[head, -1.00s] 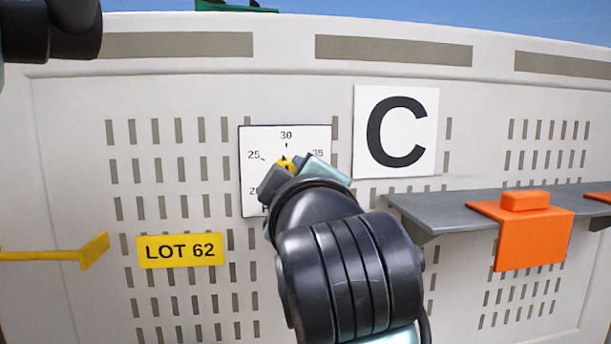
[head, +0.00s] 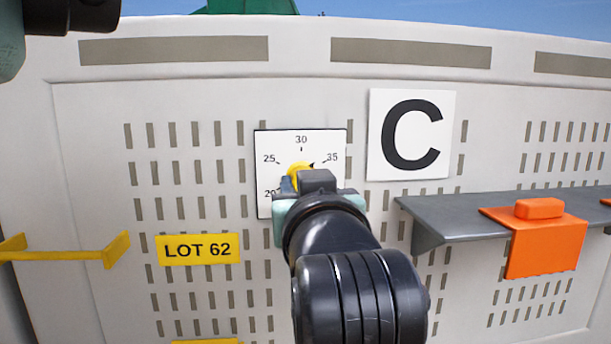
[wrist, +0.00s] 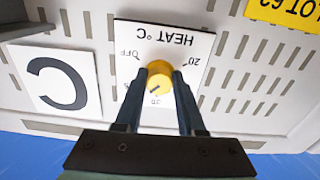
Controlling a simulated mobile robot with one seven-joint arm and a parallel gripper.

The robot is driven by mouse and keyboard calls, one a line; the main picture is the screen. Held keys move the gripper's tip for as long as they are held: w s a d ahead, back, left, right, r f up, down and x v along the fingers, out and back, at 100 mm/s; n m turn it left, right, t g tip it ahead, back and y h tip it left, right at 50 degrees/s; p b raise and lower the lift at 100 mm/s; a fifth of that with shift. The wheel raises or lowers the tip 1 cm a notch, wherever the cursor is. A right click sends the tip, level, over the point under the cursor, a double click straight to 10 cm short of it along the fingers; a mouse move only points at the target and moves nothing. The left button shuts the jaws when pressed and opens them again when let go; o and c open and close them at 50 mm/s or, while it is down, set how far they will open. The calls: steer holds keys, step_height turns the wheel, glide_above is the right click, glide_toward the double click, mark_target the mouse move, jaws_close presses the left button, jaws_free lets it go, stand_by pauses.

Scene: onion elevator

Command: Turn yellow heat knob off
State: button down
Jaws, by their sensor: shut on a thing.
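The yellow heat knob (head: 297,168) sits on a white dial plate (head: 262,137) fixed to the light grey panel. Its black pointer is toward the 35 mark in the head view. My gripper (head: 302,178) is in front of the knob and hides its lower part and the dial's lower right. In the wrist view the dial plate (wrist: 165,29) is upside down, with HEAT °C, OFF and 20 readable. There the knob (wrist: 159,72) is between the two fingers of my gripper (wrist: 158,88), which is shut on it.
A white sign with a C (head: 411,134) is right of the dial. A grey shelf (head: 465,211) with an orange piece (head: 541,246) juts out at right. A yellow LOT 62 label (head: 197,249) and a yellow bar (head: 65,254) are at left. The slotted panel stands close in front.

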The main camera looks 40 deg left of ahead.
steer(key=shift+s+a+r+m+p, duration=0.1)
steer(key=shift+m+p, duration=1.95)
steer(key=shift+m, duration=1.8)
steer(key=shift+s+a+r+m+p, duration=0.1)
steer(key=shift+m+p, duration=1.95)
steer(key=shift+m, duration=1.8)
steer(key=shift+f, duration=0.1)
steer(key=c, duration=0.5)
jaws_free()
steer(key=shift+d, duration=0.1)
